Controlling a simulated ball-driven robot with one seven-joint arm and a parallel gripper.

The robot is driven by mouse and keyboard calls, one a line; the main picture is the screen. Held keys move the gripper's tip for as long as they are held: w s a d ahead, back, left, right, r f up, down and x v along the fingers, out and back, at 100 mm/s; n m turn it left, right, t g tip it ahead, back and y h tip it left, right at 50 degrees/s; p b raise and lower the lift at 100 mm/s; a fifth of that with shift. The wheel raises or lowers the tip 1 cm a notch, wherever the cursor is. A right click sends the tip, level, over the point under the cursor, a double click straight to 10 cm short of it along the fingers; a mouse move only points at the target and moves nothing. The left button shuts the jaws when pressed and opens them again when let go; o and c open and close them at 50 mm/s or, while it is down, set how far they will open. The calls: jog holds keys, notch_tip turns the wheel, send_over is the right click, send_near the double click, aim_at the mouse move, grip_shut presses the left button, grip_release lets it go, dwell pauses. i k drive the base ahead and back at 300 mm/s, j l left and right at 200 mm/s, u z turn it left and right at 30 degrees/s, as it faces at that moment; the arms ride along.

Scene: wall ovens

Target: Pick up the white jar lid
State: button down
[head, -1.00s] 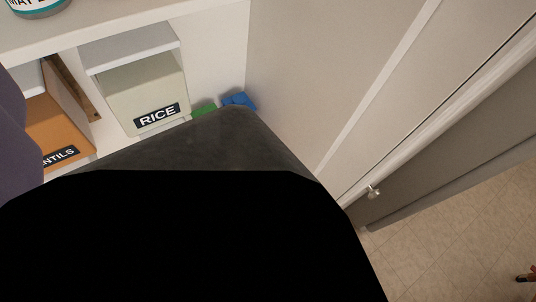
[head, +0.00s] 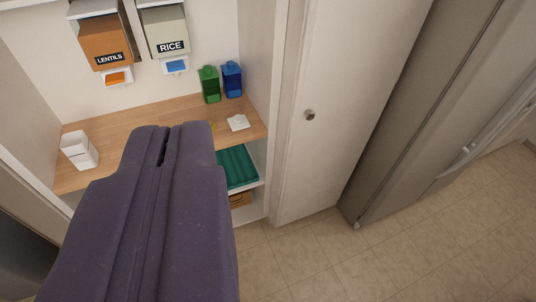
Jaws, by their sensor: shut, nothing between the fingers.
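A small flat white thing (head: 238,122), which looks like the white jar lid, lies on the wooden counter (head: 192,110) near its right end. My purple arm reaches up from the bottom of the view, and its top edge lies left of the lid in the picture. I cannot make out gripper fingers; they may be hidden beyond the arm. Part of the counter is covered by the arm.
A green container (head: 209,85) and a blue container (head: 232,80) stand behind the lid. A white container (head: 79,151) stands at the left. LENTILS (head: 104,42) and RICE (head: 165,32) bins sit above. A teal item (head: 237,167) lies below. Floor (head: 330,250) is clear at right.

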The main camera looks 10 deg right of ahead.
aim_at(239, 122)
jog(key=k+l+z, duration=0.1)
jog(key=k, duration=0.3)
jog(key=i+u, duration=0.1)
jog(key=i, duration=0.5)
jog(key=i+u, duration=0.1)
jog(key=i, duration=0.5)
jog(key=i+l, duration=0.15)
jog(key=i, duration=0.45)
jog(key=i+l+u, duration=0.15)
jog(key=i, duration=0.45)
jog(key=i+l+u, duration=0.1)
jog(key=i, duration=0.5)
